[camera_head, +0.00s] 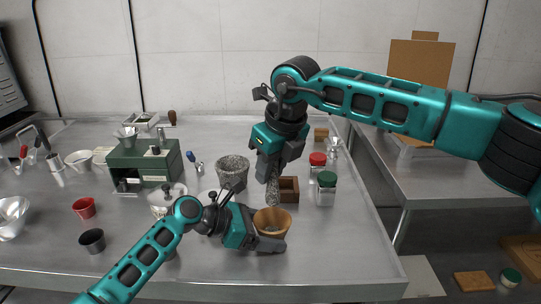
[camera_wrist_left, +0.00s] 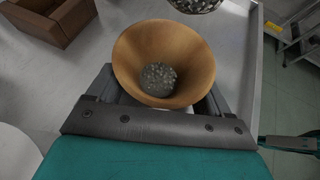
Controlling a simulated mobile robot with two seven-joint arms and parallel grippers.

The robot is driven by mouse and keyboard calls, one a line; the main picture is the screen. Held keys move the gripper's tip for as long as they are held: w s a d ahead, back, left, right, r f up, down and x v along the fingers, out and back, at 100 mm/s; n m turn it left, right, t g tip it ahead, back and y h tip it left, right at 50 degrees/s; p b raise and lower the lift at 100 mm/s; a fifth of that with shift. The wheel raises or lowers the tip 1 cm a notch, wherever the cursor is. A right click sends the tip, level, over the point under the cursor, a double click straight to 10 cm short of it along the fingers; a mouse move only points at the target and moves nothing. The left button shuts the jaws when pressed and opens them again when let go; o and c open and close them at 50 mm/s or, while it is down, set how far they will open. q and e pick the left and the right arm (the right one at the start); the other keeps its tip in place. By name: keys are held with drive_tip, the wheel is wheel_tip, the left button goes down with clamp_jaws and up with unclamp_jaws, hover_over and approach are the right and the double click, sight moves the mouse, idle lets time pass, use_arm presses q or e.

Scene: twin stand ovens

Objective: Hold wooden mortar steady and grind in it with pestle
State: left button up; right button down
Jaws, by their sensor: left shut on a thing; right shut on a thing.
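The wooden mortar (camera_head: 272,219) is a tan, flared bowl near the front right of the steel table. My left gripper (camera_head: 270,243) is shut on its lower body from the left. In the left wrist view the mortar (camera_wrist_left: 128,55) opens toward the camera, with dark grey speckled contents (camera_wrist_left: 159,78) at its bottom. My right gripper (camera_head: 271,172) points down and is shut on the speckled grey stone pestle (camera_head: 272,192). The pestle's lower end is just above the mortar's rim; its rounded end (camera_wrist_left: 195,4) shows at the top of the left wrist view, outside the bowl.
A stone mortar (camera_head: 233,171) stands behind my left gripper. A wooden box (camera_head: 289,188) is just behind the wooden mortar. Jars with a red lid (camera_head: 318,159) and a green lid (camera_head: 327,180) stand to the right. The front right tabletop (camera_head: 345,250) is clear.

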sight(270, 205)
drive_tip(key=shift+f, duration=4.35)
drive_tip(key=shift+f, duration=0.4)
